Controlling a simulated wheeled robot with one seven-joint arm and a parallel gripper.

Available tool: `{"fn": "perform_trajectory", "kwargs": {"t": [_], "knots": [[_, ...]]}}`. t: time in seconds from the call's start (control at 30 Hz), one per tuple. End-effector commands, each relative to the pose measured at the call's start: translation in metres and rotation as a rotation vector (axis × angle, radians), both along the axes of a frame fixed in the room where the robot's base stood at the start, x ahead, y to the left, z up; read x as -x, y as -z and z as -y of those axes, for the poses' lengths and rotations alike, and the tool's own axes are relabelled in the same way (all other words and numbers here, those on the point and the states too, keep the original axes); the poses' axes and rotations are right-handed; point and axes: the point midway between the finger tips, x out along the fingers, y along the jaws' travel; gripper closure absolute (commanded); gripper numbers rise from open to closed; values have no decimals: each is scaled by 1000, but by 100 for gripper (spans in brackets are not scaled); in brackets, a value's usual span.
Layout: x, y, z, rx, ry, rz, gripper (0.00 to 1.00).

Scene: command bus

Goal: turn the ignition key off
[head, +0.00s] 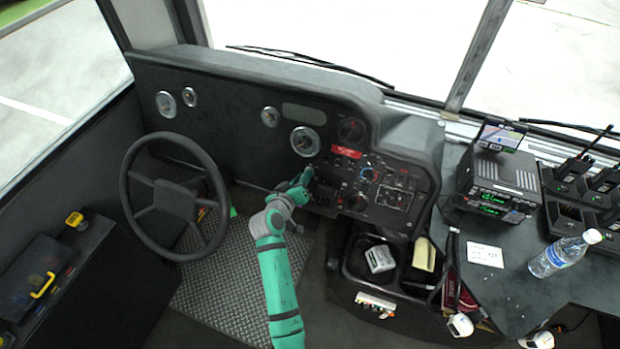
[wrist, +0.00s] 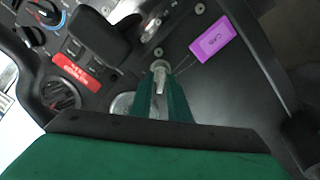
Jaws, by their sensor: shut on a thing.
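The ignition key (wrist: 160,73) is a small metal key that shows between the green fingertips in the wrist view. A purple tag (wrist: 212,38) with lettering hangs from it on a thin cord, up and to the right. My gripper (wrist: 160,92) is shut on the key at the dark dash panel. In the head view my gripper (head: 304,178) is at the lower dashboard (head: 240,145), right of the steering wheel. The key itself is too small and covered to make out there. The lock's marks are hidden, so its exact setting cannot be told.
A black lever or knob (wrist: 100,38) and a red label (wrist: 82,73) sit close to my gripper. The steering wheel (head: 128,185) stands to the left. A radio (head: 500,180) and a water bottle (head: 562,255) are on the right console.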

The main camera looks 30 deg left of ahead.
Motion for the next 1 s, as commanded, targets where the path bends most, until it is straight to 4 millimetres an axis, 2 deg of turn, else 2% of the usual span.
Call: {"fn": "perform_trajectory", "kwargs": {"t": [0.2, 0.23, 0.27, 0.57, 0.67, 1.0], "knots": [[0, 0, 0, 1, 0, 0, 100], [0, 0, -1, 0, -2, 0, 77], [0, 0, -1, 0, -2, 0, 75], [1, 0, 0, 0, -1, -1, 75], [7, -2, 1, 0, -1, -1, 75], [62, -23, 7, -2, -2, -1, 75]]}}
